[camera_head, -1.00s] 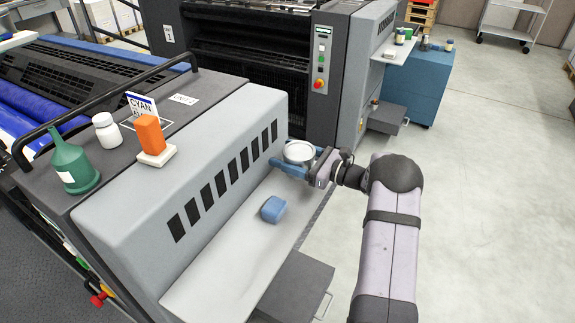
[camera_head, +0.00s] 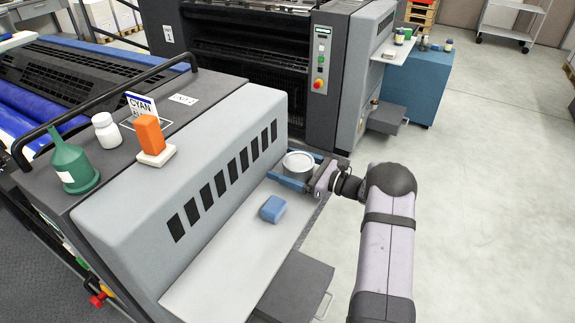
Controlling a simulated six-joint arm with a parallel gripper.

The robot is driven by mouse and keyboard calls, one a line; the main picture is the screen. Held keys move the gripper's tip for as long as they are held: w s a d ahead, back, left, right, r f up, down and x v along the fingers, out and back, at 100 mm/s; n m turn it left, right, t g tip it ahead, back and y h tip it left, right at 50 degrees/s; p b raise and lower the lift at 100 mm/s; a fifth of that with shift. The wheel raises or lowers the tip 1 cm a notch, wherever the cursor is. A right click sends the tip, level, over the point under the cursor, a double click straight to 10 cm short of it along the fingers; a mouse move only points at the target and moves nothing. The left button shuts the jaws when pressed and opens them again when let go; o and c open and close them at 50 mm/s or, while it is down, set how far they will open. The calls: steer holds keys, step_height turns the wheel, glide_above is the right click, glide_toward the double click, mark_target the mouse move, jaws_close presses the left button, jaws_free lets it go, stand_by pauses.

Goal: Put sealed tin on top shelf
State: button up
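A round tin (camera_head: 299,163) with a pale lid is upright at the far end of the light grey ledge (camera_head: 225,275) on the near ink unit. My gripper (camera_head: 297,172) reaches in from the right, with its blue fingers on either side of the tin. It appears shut on the tin. I cannot tell whether the tin's base touches the ledge. The top (camera_head: 97,171) of the near unit holds a green funnel bottle (camera_head: 74,167), a white bottle (camera_head: 106,131), a CYAN card (camera_head: 141,104) and an orange block on a pale base (camera_head: 149,134).
A blue block (camera_head: 272,209) lies on the ledge near the tin. A dark drawer box (camera_head: 297,285) sits below the ledge. A black handrail (camera_head: 40,137) edges the unit's top. A second unit (camera_head: 345,60) stands behind, beside a blue cabinet (camera_head: 423,85).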

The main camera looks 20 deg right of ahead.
steer(key=shift+r, duration=0.15)
steer(key=b+v, duration=0.1)
steer(key=v, duration=1.1)
steer(key=shift+r, duration=0.1)
